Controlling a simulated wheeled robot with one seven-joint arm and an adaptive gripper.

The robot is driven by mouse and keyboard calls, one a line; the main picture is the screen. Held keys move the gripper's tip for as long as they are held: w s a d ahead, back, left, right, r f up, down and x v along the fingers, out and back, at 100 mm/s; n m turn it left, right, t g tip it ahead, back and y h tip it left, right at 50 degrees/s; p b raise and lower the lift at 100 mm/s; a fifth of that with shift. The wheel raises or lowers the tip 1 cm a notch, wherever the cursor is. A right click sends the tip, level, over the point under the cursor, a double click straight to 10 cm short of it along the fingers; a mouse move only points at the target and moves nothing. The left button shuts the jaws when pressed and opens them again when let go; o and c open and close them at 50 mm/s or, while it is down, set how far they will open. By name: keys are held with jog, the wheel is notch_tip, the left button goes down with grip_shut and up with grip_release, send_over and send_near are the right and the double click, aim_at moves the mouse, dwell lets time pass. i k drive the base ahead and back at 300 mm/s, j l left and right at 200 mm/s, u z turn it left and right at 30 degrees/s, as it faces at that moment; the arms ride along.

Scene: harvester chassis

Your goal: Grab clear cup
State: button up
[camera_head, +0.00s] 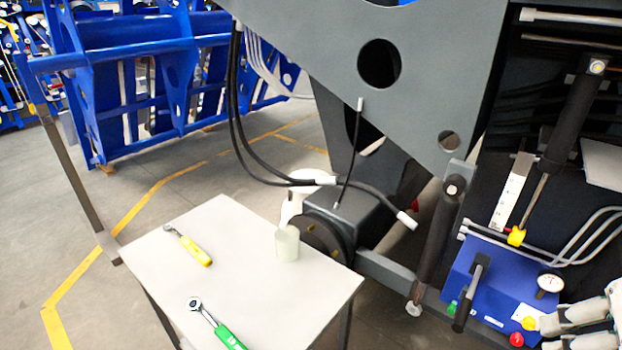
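The clear cup (287,244) looks pale and translucent. It stands upright near the far right edge of a light grey table (240,290). A pale grey jointed part at the lower right corner looks like my gripper (578,318). It is cut off by the picture's edge and lies well to the right of the cup, apart from it. Whether its fingers are open or shut cannot be made out.
A yellow-handled ratchet (190,246) and a green-handled ratchet (215,325) lie on the table left of the cup. The grey chassis (400,60) with hanging black hoses (245,130) rises behind. A blue box with a gauge (500,285) is at right.

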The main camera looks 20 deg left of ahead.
aim_at(286, 237)
jog(key=u, duration=0.95)
jog(key=i+l, duration=0.1)
jog(key=i, duration=0.2)
jog(key=i+l+u, duration=0.1)
jog(key=i, duration=0.2)
